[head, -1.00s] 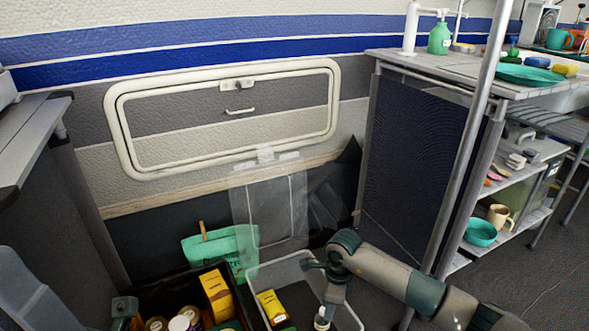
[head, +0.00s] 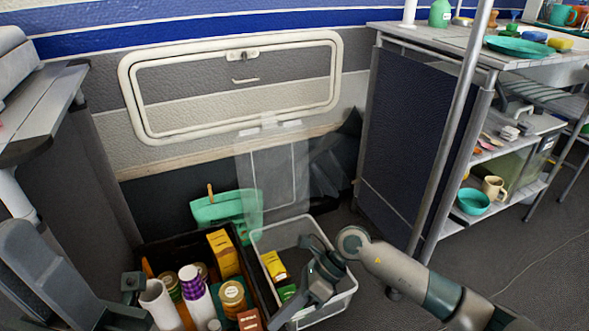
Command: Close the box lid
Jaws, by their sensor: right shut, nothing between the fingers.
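The box (head: 350,291) is a clear plastic bin on the floor by the wall. Its clear lid (head: 272,172) stands open, upright at the back edge and leaning near the wall. A yellow packet (head: 274,265) and a green item (head: 287,292) lie inside the box. My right gripper (head: 302,297) is shut and empty, over the box's front right part, below the lid's top; I cannot tell whether it touches the box. My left gripper (head: 130,297) shows only in part at the lower left, by the dark crate; its fingers are unclear.
A dark crate (head: 160,246) with several jars, rolls and a yellow box stands directly left of the clear box. A teal bag (head: 215,208) is behind it. A shelf unit with a dark side panel (head: 405,140) and metal pole stands to the right. Floor is free at lower right.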

